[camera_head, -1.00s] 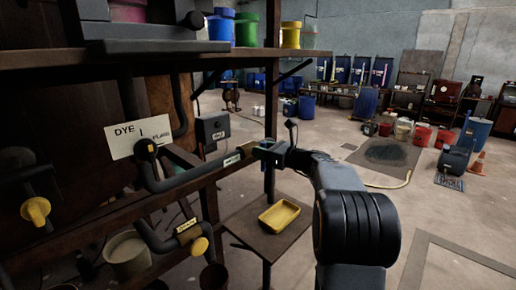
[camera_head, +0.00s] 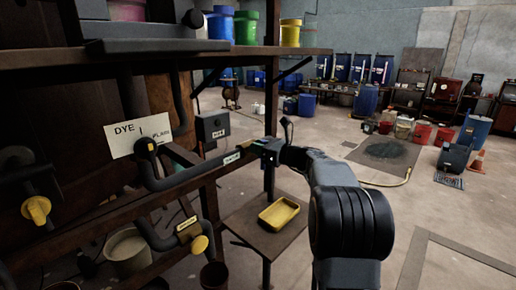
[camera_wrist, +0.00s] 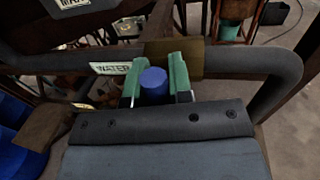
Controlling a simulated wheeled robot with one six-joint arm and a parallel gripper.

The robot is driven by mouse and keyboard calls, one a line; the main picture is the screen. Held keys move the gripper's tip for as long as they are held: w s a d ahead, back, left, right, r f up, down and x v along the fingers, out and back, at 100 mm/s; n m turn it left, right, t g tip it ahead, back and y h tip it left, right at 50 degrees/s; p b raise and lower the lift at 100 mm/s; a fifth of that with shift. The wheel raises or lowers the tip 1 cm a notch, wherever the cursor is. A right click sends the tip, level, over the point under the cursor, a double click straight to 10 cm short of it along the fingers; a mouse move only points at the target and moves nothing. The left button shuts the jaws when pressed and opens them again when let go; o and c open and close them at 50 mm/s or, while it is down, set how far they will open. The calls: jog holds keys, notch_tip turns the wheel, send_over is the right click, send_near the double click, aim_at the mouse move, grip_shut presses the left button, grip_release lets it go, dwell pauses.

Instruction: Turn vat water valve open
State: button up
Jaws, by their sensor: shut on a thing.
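The blue water valve knob (camera_wrist: 153,85) stands on a dark horizontal pipe (camera_wrist: 232,62). A white WATER label (camera_wrist: 110,68) is on the pipe just left of it. My gripper (camera_wrist: 155,74) has its green fingers on both sides of the knob and is shut on it. In the head view, my gripper (camera_head: 262,150) is at the right end of the pipe by the shelf post, and the knob is hidden there.
Yellow-knobbed valves (camera_head: 199,244) and a DYE sign (camera_head: 138,136) are at left. A wooden shelf (camera_head: 260,53) runs above. A yellow tray (camera_head: 279,215) sits on a low board below.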

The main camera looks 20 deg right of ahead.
aim_at(247, 156)
jog(key=shift+a, duration=0.15)
grip_shut()
jog(key=n+b, duration=0.4)
jog(key=shift+s+a+f+g+h, duration=0.2)
jog(key=shift+a+f+g+h, duration=0.1)
jog(key=shift+f+h, duration=0.1)
jog(key=n+b, duration=0.4)
jog(key=shift+s+a+f+h, duration=0.15)
jog(key=shift+a+f+h, duration=0.2)
jog(key=shift+f+h, duration=0.05)
jog(key=n+b, duration=0.2)
jog(key=b, duration=0.1)
jog(key=f+n+h+b, duration=0.1)
jog(key=shift+s+a+n, duration=0.1)
jog(key=shift+a+n, duration=0.15)
jog(key=shift+n, duration=0.15)
jog(key=n+b, duration=0.2)
jog(key=n+h+b, duration=0.1)
jog(key=b, duration=0.1)
jog(key=shift+f+n+b, duration=0.35)
jog(key=shift+n, duration=0.05)
jog(key=o, duration=0.8)
grip_release()
jog(key=shift+r+h, duration=0.15)
jog(key=shift+h, duration=0.15)
